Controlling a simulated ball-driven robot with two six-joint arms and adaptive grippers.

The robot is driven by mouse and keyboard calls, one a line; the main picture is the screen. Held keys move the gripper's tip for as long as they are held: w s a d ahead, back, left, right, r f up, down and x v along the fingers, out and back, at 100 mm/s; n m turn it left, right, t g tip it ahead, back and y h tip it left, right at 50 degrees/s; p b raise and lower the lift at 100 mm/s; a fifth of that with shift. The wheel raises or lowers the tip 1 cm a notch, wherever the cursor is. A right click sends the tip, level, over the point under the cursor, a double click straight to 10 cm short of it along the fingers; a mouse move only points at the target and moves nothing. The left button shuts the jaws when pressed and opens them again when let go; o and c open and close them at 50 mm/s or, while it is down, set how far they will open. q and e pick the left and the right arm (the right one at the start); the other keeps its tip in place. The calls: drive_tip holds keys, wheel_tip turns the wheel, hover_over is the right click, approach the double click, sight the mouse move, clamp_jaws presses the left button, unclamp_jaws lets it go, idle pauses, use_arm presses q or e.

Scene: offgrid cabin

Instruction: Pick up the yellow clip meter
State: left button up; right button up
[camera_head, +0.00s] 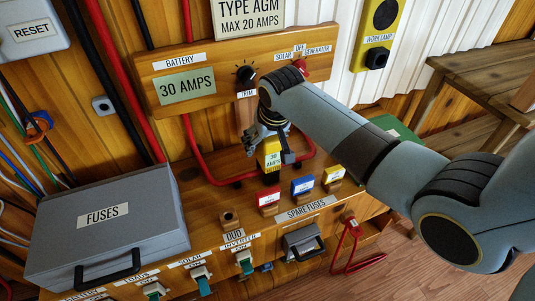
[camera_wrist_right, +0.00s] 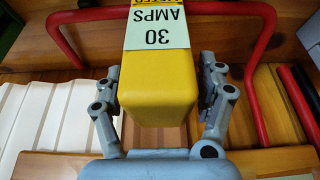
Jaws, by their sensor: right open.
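The yellow clip meter (camera_head: 272,155) stands on the wooden bench shelf, below the battery panel, with a pale label reading 30 AMPS. In the right wrist view the yellow clip meter (camera_wrist_right: 158,88) fills the middle, its label upside down. My right gripper (camera_head: 268,132) reaches down over the meter from the upper right. In the right wrist view my right gripper (camera_wrist_right: 165,92) has one finger on each side of the meter, open, with narrow gaps that look clear of its sides. The fingertips are partly hidden in the head view. My left gripper is not in view.
A red cable loop (camera_head: 196,160) runs around the meter. Red, blue and yellow spare fuses (camera_head: 302,186) stand in front. A grey FUSES box (camera_head: 110,225) is at the left. The wooden panel (camera_head: 160,90) with a black knob (camera_head: 245,74) rises behind.

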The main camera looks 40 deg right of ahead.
clamp_jaws()
idle(0.5)
